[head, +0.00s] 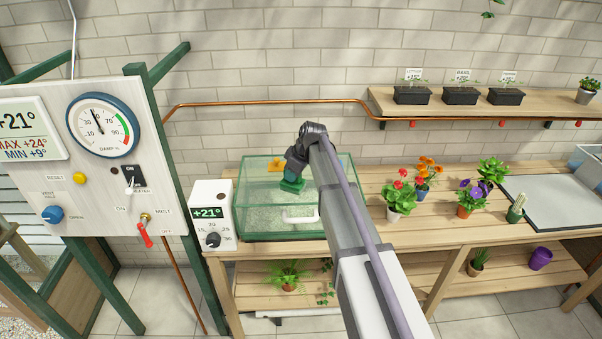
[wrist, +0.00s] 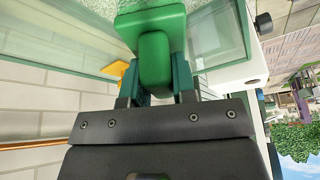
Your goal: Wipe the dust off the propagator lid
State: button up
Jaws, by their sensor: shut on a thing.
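The propagator is a glass box with green edges on the bench. Its clear lid (head: 258,200) has a white handle (head: 300,219) near the front. A pale speckled layer shows at the lid's front half; I cannot tell how much is dust on it and how much lies below. My gripper (head: 292,178) is over the lid's back middle, shut on the green handle of a wiping block (head: 291,186). In the wrist view my gripper (wrist: 155,82) holds the upright handle, with the block's wider pad (wrist: 150,22) against or just above the lid. The pad's underside is hidden.
A yellow-orange item (head: 277,165) is at the lid's back edge; it also shows in the wrist view (wrist: 116,69). A white thermostat box (head: 211,215) stands left of the propagator. Flower pots (head: 400,205) stand to the right. A copper pipe (head: 260,104) runs along the wall.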

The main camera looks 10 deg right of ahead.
aim_at(283, 181)
jog(key=shift+w+a, duration=0.2)
jog(key=shift+a, duration=0.7)
jog(key=shift+w+a, duration=0.2)
jog(key=shift+a, duration=0.65)
notch_tip(283, 181, up, 6)
jog(key=p, duration=0.6)
jog(key=shift+d, duration=0.1)
notch_tip(283, 181, up, 3)
jog(key=p, duration=0.3)
